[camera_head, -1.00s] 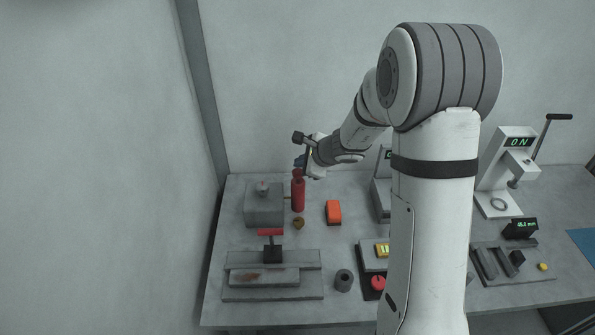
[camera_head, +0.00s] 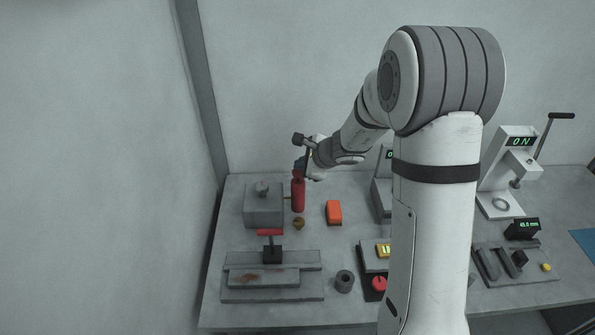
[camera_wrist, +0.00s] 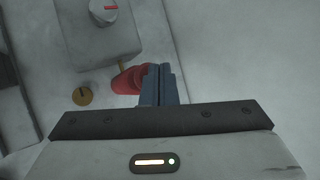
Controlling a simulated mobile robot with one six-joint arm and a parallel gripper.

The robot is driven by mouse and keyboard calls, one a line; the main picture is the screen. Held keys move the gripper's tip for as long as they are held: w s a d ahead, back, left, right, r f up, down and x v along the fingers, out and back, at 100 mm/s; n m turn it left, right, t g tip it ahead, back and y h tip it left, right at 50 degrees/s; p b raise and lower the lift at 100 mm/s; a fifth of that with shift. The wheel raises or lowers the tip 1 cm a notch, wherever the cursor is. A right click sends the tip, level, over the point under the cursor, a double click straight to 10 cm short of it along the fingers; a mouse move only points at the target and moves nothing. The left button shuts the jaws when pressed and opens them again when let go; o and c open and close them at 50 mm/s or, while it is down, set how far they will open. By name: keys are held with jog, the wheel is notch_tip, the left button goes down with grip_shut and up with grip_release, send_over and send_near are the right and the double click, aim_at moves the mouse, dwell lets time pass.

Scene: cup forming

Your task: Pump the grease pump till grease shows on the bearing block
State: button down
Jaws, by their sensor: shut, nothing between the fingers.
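The grease pump (camera_head: 298,196) is a red upright cylinder at the back left of the bench, and its red top (camera_wrist: 128,80) shows in the wrist view. The bearing block (camera_head: 264,206) is a grey box just left of it, with a pale round fitting on top. In the wrist view the block (camera_wrist: 98,38) carries a round fitting with a small red mark (camera_wrist: 110,8). My gripper (camera_head: 299,169) is shut and empty. Its dark blue fingers (camera_wrist: 161,82) point down at the pump's top and partly hide it. I cannot tell whether they touch. I cannot make out grease on the block.
A brown-gold knob (camera_head: 299,223) stands in front of the pump. An orange box (camera_head: 334,212) lies to the right. A grey fixture with a red T-handle (camera_head: 270,233) and a dark cylinder (camera_head: 344,280) stand nearer. The wall is close behind; bare bench lies around the orange box.

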jog(key=shift+f+b, duration=1.25)
jog(key=shift+b, duration=0.1)
dwell(0.8)
dwell(0.3)
jog(key=shift+r+p, duration=1.1)
jog(key=shift+r, duration=0.55)
notch_tip(320, 180, up, 5)
jog(key=p, duration=0.4)
jog(key=shift+r, duration=0.1)
